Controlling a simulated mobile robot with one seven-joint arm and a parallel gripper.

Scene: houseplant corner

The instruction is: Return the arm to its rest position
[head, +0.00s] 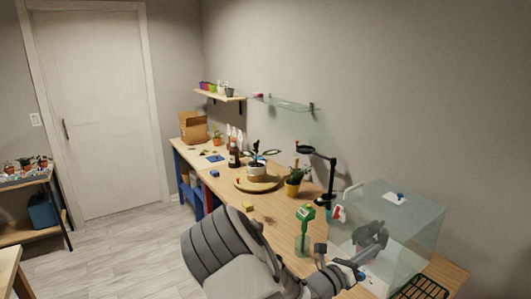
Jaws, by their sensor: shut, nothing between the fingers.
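My grey arm reaches in from the bottom of the head view, over the front edge of the long wooden bench (268,212). Its end bends up at the right, where my gripper (374,232) shows dark against the clear box (420,225). I cannot tell whether it is inside, in front of or behind the box walls. The gripper looks shut and empty; its fingertips are small and blurred.
Close to my arm stand a green-topped bottle (304,228) and a black stand (325,165). Further back are a yellow pot (292,188), a round wooden board (243,184), a dark bottle (234,156) and a cardboard box (193,126). The floor (130,243) at left is clear.

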